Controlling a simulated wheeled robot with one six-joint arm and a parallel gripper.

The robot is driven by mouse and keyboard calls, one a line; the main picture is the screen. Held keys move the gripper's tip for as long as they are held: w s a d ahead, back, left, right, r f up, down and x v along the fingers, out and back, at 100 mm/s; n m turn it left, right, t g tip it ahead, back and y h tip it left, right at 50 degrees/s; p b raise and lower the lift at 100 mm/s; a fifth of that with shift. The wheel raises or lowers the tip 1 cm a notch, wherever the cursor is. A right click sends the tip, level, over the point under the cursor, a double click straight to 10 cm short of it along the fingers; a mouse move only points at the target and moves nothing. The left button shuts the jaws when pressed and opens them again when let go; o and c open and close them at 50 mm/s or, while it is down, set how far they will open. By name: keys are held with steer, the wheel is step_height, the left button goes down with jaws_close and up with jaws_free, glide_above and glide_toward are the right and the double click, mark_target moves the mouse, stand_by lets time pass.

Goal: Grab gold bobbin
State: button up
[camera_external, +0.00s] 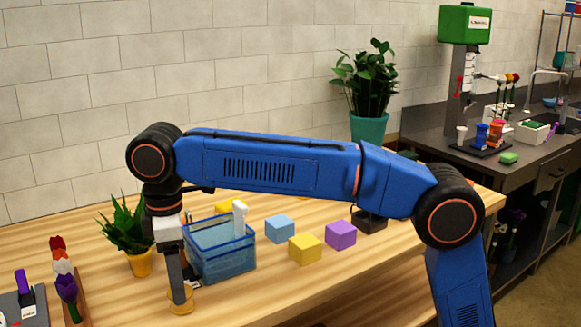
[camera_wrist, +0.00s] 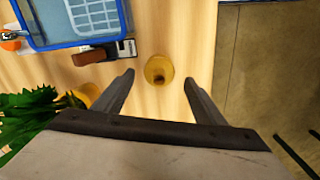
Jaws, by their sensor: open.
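The gold bobbin (camera_wrist: 158,70) stands on the wooden table near its edge, with a dark hole in its middle seen from above. It also shows in the external view (camera_external: 182,308), low and left, partly hidden by my gripper finger. My gripper (camera_wrist: 159,80) points down and is open, one finger on each side of the picture. The bobbin lies between and slightly beyond the fingertips, with space on both sides. In the external view my gripper (camera_external: 181,288) overlaps the bobbin. I cannot tell the exact height gap or whether they touch.
A blue basket (camera_external: 222,262) stands close by, with a brown-and-black tool (camera_wrist: 105,54) next to it. A potted plant (camera_external: 128,240) is at the left. Blue, yellow and purple cubes (camera_external: 341,235) sit further right. The table's edge lies just beside the bobbin.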

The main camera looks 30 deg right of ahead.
mark_target(189, 307)
steer(key=shift+d+f, duration=0.2)
steer(key=shift+f, duration=1.95)
steer(key=c, duration=1.1)
steer(key=shift+r, duration=0.1)
